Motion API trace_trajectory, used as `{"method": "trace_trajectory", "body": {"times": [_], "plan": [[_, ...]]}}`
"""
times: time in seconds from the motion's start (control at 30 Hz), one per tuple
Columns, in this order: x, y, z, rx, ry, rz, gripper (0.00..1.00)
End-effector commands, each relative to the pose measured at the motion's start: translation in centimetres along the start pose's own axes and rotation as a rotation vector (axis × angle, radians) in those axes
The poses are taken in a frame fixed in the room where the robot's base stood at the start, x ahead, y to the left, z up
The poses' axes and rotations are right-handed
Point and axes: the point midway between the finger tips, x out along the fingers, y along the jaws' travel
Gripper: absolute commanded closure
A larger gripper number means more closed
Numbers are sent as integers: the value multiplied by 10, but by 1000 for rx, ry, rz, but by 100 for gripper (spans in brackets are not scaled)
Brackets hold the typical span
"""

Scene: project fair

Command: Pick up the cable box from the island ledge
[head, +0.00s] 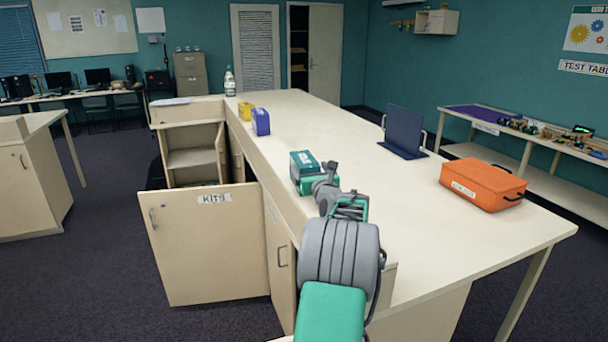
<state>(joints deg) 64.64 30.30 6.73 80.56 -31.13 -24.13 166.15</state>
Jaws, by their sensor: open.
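A dark teal box (302,163) with a pale label stands on the island's narrow ledge (273,161), just beyond my arm's end. Its label is too small to read, so I cannot confirm it is the cable box. My gripper (325,182) is open at the box's near right side, overlapping it in the picture. The fingers are small and partly hidden by my own wrist, and I cannot tell whether they touch the box. A blue box (261,122) and a yellow box (246,111) stand farther back along the ledge.
An orange case (482,185) and a dark blue upright panel (405,130) stand on the island top (345,138). A cabinet door labelled KITS (210,245) hangs open on the left. The middle of the top is clear.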

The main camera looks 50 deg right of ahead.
Motion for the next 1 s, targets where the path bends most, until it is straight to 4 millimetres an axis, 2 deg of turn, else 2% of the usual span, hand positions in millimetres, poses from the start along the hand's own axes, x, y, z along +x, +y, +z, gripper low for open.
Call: {"method": "trace_trajectory", "body": {"times": [0.2,0.3,0.57,1.0], "plan": [[35,4,-5,0,1,2,11],[46,3,-6,-1,1,0,11],[49,3,-7,0,0,0,12],[49,3,-7,0,1,0,48]]}}
